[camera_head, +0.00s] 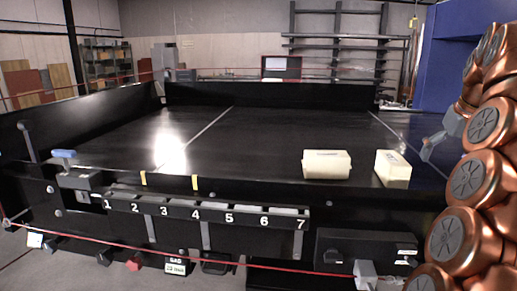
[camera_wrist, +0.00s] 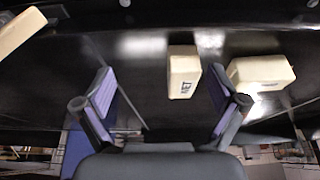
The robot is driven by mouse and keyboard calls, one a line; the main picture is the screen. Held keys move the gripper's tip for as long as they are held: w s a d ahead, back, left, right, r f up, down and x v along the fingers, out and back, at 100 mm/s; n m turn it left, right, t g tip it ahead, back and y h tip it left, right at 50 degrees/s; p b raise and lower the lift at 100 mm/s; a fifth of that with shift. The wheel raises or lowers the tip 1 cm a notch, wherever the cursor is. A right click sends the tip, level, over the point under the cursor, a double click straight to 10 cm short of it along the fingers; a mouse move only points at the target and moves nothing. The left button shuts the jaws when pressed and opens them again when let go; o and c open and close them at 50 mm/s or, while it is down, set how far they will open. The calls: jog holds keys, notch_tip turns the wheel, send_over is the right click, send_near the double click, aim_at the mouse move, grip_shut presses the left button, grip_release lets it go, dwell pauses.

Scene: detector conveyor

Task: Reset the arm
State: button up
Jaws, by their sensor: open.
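My copper-coloured arm (camera_head: 480,175) is folded at the right edge of the head view. Part of my gripper shows beside it, left of the arm, above the right end of the black conveyor table (camera_head: 270,140). In the wrist view my gripper (camera_wrist: 160,100) has its two purple-padded fingers wide apart with nothing held between them. Two cream boxes, the left one (camera_head: 327,165) and the right one (camera_head: 393,168), rest apart near the table's front edge. In the wrist view, one cream box (camera_wrist: 184,72) with dark lettering appears beyond the fingers, and another (camera_wrist: 262,71) appears to its right.
A pale piece (camera_wrist: 22,30) shows at the wrist view's upper left. A numbered strip (camera_head: 210,213) runs along the table's front, with a dark box (camera_head: 367,251) low at right. A blue panel (camera_head: 455,55) stands behind right. The table's middle and left are clear.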

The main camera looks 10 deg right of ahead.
jog(key=s+a+f+n+g+y, duration=0.15)
jog(key=a+f, duration=0.35)
jog(key=a, duration=0.7)
jog(key=s+a+f+n+g, duration=0.1)
jog(key=s+a+f+n, duration=0.3)
jog(key=a, duration=0.8)
jog(key=s+a+f+g, duration=0.1)
jog(key=s+a+f, duration=0.3)
jog(key=s+f, duration=0.2)
jog(key=s+a+f+m+g, duration=0.1)
jog(key=s+a+f, duration=0.3)
jog(key=s+f, duration=0.3)
jog(key=s+a+f+g, duration=0.1)
jog(key=s+a+f, duration=0.3)
jog(key=s+f, duration=0.2)
jog(key=shift+s+f+m, duration=0.35)
jog(key=shift+s, duration=0.8)
jog(key=shift+g, duration=0.25)
